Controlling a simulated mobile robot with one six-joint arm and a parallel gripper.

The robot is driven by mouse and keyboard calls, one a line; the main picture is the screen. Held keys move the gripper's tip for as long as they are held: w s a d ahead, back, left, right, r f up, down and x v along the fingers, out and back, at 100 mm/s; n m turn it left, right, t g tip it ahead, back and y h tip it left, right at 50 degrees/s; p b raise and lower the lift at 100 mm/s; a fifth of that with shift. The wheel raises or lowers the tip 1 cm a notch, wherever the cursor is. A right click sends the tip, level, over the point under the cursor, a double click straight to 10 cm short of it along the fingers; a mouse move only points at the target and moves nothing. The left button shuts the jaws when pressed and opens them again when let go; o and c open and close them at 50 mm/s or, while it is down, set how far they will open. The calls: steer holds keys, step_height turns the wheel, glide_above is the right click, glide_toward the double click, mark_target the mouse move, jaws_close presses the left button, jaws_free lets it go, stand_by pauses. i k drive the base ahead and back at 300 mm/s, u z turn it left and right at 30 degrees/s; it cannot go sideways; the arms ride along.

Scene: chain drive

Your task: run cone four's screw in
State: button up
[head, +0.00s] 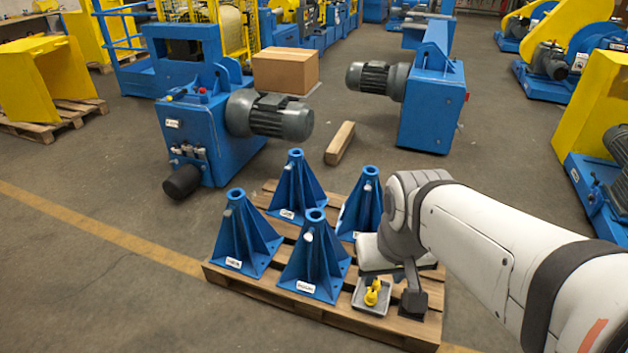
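Four blue ribbed cones stand upright on a wooden pallet (335,318): front left (243,240), front middle (313,265), back left (295,190) and back right (362,208). Each has a round collar on top and a small white label low down, too small to read, so I cannot tell which is cone four. A small pale piece shows near the front-middle cone's collar, perhaps a screw. My gripper (408,288) is low over the pallet's right end, right of the cones and apart from them. Its fingers are partly hidden and hard to make out against a dark block there.
A small grey tray (358,300) with a yellow item (372,292) sits on the pallet just left of my gripper. Behind stand blue motor units (205,130) (430,110), a cardboard box (285,72) and a wooden beam (340,143). Floor left of the pallet is clear.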

mark_target(308, 237)
steer(key=z, duration=0.1)
steer(key=i, duration=1)
steer(key=z, duration=0.05)
